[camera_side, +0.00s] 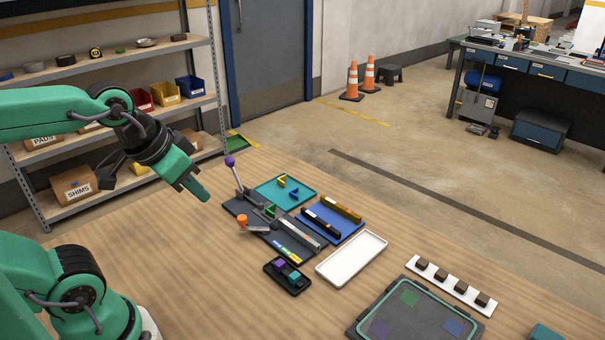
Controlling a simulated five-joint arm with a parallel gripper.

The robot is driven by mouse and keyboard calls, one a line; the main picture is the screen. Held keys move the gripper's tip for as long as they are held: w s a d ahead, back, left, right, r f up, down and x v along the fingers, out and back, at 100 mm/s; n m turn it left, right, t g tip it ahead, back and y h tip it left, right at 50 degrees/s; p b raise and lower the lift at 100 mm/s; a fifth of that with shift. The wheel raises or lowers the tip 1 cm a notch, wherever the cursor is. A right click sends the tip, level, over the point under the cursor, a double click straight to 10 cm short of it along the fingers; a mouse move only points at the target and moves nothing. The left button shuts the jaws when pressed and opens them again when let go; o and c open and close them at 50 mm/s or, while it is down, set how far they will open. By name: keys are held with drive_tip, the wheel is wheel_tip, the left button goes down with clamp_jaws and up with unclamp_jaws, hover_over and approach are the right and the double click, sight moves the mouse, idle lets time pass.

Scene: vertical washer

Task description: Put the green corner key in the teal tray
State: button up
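The green corner key (270,211) appears as a small green angled piece in the dark fixture (232,207), beside its metal parts. I cannot tell how it is seated. The teal tray (304,186) lies flat just behind the fixture. A yellow corner key (282,181) and a blue corner key (294,193) are in the tray. My gripper (203,196) hangs above the table, left of the fixture and apart from it, pointing down to the right. Its fingertips overlap from this angle, so its opening is hidden. No held object is visible.
A purple-knobbed lever (230,161) stands up from the fixture, with an orange knob (242,219) at its front. A blue tray (346,234) with bars, a white tray (366,243) and a small black holder (299,288) stand close by.

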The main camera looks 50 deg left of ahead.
drive_tip(key=w+a+f+g, duration=0.2)
drive_tip(key=w+a+f, duration=0.15)
drive_tip(key=w, duration=0.65)
drive_tip(key=w+a+f+g, duration=0.2)
drive_tip(key=w+a+f, duration=0.15)
drive_tip(key=w, duration=0.65)
drive_tip(key=shift+g, duration=0.8)
drive_tip(key=w+a+f, duration=0.1)
drive_tip(key=f, duration=0.1)
drive_tip(key=w+a+f, duration=0.2)
drive_tip(key=f, duration=0.1)
drive_tip(key=w+a+f, duration=0.1)
drive_tip(key=w+f, duration=0.1)
drive_tip(key=f, duration=0.1)
drive_tip(key=shift+w+a+f, duration=0.2)
drive_tip(key=shift+a+f, duration=0.05)
drive_tip(key=shift+a, duration=0.05)
drive_tip(key=shift+f, duration=3.9)
